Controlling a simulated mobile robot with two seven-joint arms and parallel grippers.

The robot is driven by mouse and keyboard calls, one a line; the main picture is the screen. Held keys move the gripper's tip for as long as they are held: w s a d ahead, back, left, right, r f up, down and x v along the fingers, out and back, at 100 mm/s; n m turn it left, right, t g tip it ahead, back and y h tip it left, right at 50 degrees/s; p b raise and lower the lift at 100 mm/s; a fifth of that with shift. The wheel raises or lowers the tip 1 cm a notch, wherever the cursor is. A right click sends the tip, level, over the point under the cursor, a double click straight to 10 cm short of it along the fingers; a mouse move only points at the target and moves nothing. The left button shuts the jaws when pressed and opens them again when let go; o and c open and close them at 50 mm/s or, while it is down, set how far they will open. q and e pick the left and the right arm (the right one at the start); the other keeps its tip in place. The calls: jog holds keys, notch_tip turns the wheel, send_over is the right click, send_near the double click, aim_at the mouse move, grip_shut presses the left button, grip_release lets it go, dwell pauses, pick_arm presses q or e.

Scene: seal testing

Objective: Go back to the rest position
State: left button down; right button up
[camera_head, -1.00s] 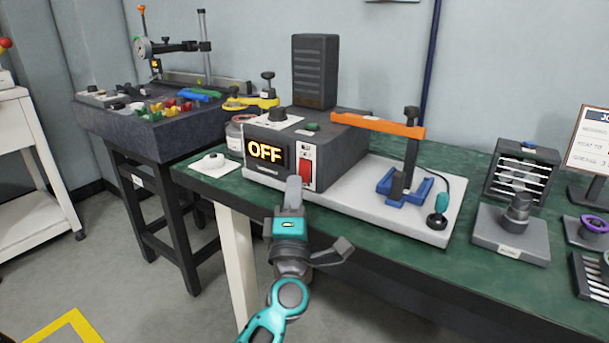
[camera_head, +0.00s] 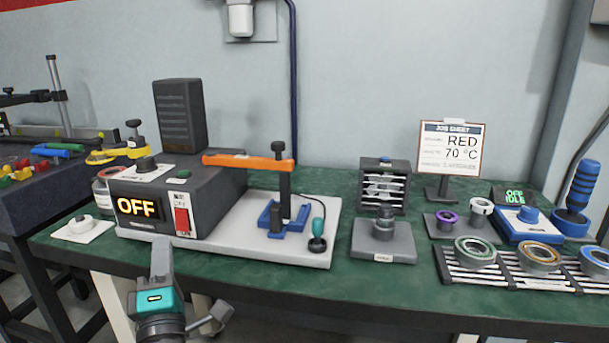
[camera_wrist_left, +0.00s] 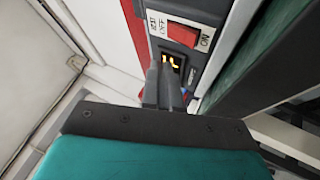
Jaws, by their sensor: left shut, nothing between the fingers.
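My left gripper (camera_head: 161,256) is shut and empty in the head view, low in front of the green bench's front edge. It points up toward the grey control box (camera_head: 215,205), whose display (camera_head: 138,208) reads OFF. The red rocker switch (camera_head: 182,221) is on the box's front, up and right of the gripper, apart from it in the head view. In the left wrist view the shut fingers (camera_wrist_left: 166,85) show in front of the box face, with the red switch (camera_wrist_left: 185,32) beyond them. My right gripper is not in view.
The green bench (camera_head: 330,283) holds a white base with an orange-armed fixture (camera_head: 248,162), a grey block with a knob (camera_head: 384,240), a rack of seal rings (camera_head: 475,252) and a job sheet (camera_head: 450,148) reading RED, 70 °C. A dark side table (camera_head: 40,200) stands at left.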

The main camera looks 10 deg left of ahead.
pick_arm(q)
jog(key=s+d+f+m+g+h, duration=0.15)
jog(key=d+f+m+h, duration=0.25)
jog(key=d+m+h, duration=0.85)
jog(key=s+d+f+m+g+h, duration=0.2)
jog(key=s+f+m+g+h, duration=0.1)
jog(key=s+f+m+g, duration=0.4)
jog(key=s+a+f+m+g+y, duration=0.3)
jog(key=s+f+g, duration=0.2)
jog(key=s, duration=0.3)
jog(key=s+a+f+m+g+y, duration=0.2)
jog(key=s+a+f+g+y, duration=0.15)
jog(key=s+f, duration=0.35)
jog(key=w+d+f+m+t+h, duration=0.1)
jog(key=w+d+f+t+h, duration=0.25)
jog(key=w+d+t, duration=0.35)
jog(key=a+r+p, duration=0.4)
jog(key=r+p, duration=0.9)
jog(key=p, duration=0.4)
jog(key=shift+s+r+g+y, duration=0.2)
jog(key=shift+g+y, duration=0.1)
jog(key=shift+y, duration=0.15)
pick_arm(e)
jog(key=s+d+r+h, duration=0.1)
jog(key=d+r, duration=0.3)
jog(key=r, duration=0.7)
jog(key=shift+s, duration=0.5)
pick_arm(q)
jog(key=shift+f, duration=0.1)
